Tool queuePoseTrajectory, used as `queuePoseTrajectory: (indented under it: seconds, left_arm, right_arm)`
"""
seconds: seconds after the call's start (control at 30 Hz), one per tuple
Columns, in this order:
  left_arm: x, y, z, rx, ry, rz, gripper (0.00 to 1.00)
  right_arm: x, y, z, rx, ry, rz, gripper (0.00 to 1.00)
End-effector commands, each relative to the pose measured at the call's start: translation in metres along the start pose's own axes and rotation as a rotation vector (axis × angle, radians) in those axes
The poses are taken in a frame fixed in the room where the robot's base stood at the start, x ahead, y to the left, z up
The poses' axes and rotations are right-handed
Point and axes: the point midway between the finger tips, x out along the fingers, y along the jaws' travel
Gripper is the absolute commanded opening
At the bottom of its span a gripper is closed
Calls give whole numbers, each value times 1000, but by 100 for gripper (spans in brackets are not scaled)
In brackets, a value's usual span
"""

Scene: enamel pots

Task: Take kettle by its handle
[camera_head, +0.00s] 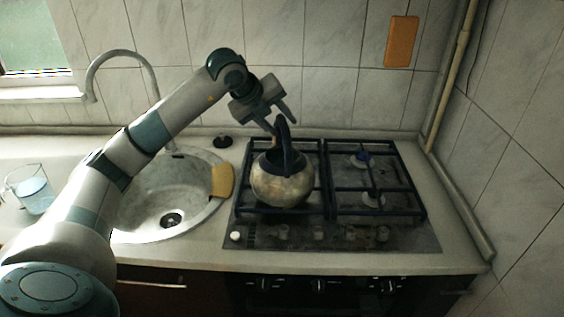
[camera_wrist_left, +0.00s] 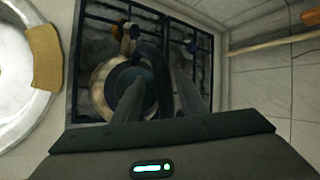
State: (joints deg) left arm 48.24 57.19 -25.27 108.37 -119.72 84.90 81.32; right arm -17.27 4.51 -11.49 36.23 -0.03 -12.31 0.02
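The kettle (camera_head: 283,186) is round, pale and worn, and stands upright on the left side of the gas hob. Its dark handle (camera_head: 283,132) arches up above it. My left gripper (camera_head: 281,124) is open at the top of the handle, its fingers pointing down. In the left wrist view the handle (camera_wrist_left: 160,72) shows between the two spread fingers (camera_wrist_left: 157,98), with the kettle's pale body (camera_wrist_left: 100,88) partly hidden behind the left finger. I cannot tell whether either finger touches the handle. My right gripper is not in view.
The hob (camera_head: 395,238) has dark grates, with its right side free of pots. A round sink (camera_head: 140,222) with a yellow sponge (camera_head: 222,180) on its rim lies to the left. A glass (camera_head: 33,190) stands at far left. The tiled wall and a pipe (camera_head: 462,218) bound the right.

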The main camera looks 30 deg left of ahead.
Motion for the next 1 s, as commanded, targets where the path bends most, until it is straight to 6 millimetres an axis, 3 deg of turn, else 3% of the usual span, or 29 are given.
queuePoseTrajectory:
  seconds: [0.27,0.47,0.97,1.0]
  left_arm:
    - [25,-6,3,-1,3,2,39]
    - [46,-4,2,0,2,1,39]
    - [48,-4,2,1,0,1,39]
    - [48,-4,2,1,0,1,32]
  right_arm:
    - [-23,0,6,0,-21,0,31]
    - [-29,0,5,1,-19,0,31]
    - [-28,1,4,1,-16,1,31]
    - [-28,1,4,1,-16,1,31]
